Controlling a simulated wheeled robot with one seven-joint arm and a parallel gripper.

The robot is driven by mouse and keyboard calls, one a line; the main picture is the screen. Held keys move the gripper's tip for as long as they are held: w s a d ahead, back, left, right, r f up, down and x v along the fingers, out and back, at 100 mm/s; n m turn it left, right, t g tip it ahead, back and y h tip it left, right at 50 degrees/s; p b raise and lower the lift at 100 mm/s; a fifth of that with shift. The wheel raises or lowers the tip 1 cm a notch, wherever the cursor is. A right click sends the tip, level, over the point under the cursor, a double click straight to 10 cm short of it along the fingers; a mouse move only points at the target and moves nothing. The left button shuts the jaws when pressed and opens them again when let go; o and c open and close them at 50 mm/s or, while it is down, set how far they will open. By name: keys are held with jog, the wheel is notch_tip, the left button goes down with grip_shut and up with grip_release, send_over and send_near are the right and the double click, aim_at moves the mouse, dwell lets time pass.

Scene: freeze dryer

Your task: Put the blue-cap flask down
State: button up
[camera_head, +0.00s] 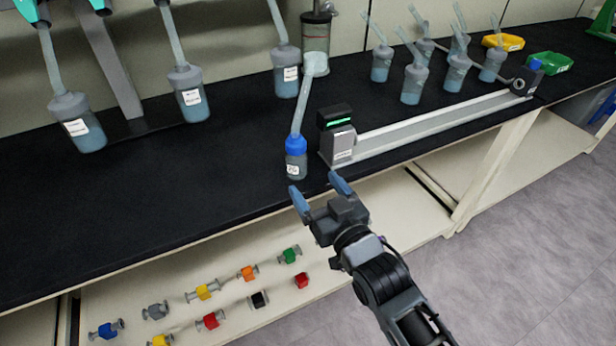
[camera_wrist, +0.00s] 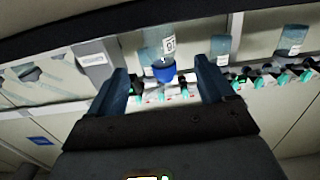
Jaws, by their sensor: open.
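The blue-cap flask (camera_head: 296,166) stands upright on the black bench top (camera_head: 130,205), near the front edge. It has a white label, and a pale tube rises from its blue cap. My gripper (camera_head: 320,191) is open and empty, just in front of the flask and apart from it in the head view. In the wrist view, the flask's blue cap (camera_wrist: 163,73) shows between the two open fingers (camera_wrist: 162,78), with the label beyond it. Whether the fingers reach around the flask cannot be told from the wrist view alone.
A grey device with a green display (camera_head: 338,135) and a long rail (camera_head: 440,125) stand right beside the flask. Grey-capped flasks (camera_head: 411,84) stand behind the rail; others hang at the back left (camera_head: 190,95). Coloured valves (camera_head: 205,291) lie on the lower shelf. The left bench is clear.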

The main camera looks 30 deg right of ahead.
jog(key=shift+s, duration=0.5)
jog(key=shift+s, duration=0.1)
jog(key=s+f, duration=0.3)
jog(key=s, duration=0.9)
jog(key=s+r+g, duration=0.1)
jog(key=s+r, duration=0.3)
jog(key=s, duration=0.8)
jog(key=s+r+g, duration=0.2)
jog(key=s+r, duration=0.2)
jog(key=s, duration=0.9)
jog(key=shift+r, duration=0.3)
jog(key=shift+s+r, duration=0.3)
jog(key=shift+s, duration=0.1)
jog(key=shift+c, duration=0.6)
jog(key=shift+w, duration=0.1)
